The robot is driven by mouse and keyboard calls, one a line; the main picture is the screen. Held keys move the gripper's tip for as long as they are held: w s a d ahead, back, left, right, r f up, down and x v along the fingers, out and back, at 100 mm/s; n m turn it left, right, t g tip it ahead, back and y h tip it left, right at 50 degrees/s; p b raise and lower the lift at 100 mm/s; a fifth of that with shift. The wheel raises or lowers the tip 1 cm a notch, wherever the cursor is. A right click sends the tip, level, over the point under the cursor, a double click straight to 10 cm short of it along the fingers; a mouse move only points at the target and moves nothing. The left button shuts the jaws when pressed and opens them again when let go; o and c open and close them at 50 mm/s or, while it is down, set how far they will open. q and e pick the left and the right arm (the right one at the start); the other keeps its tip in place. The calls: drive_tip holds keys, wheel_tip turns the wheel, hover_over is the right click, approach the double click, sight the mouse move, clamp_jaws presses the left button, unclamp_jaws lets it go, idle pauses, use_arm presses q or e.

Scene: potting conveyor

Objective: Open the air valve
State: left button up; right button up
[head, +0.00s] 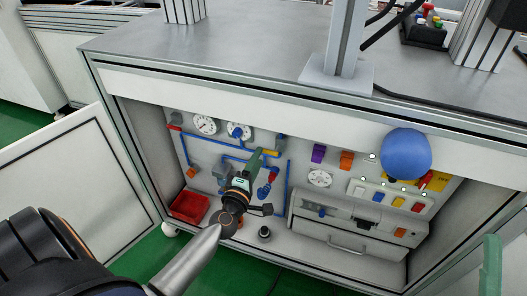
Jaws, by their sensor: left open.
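Blue pipes with gauges and fittings are on the back panel inside the open cabinet. A yellow lever-like part (270,153) sits on the pipework, and a red-and-blue fitting (272,177) is lower down. I cannot tell for certain which of these is the air valve. My left gripper (255,161) reaches into the cabinet from the lower left, with its green fingers pointing up close to the yellow part. It is open, and no object shows between its fingers. Whether it touches the yellow part cannot be told. The gripper and wrist hide part of the pipework.
The cabinet's door (78,192) stands open at left. Inside are a red bin (189,207), a drawer unit (345,243) and a row of coloured switches (388,197). A blue round object (405,153) covers part of the right side. The metal top (240,45) overhangs the opening.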

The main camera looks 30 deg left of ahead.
use_arm(q)
drive_tip(key=shift+b+x, duration=0.3)
drive_tip(key=shift+x, duration=2.05)
drive_tip(key=shift+d, duration=0.1)
clamp_jaws()
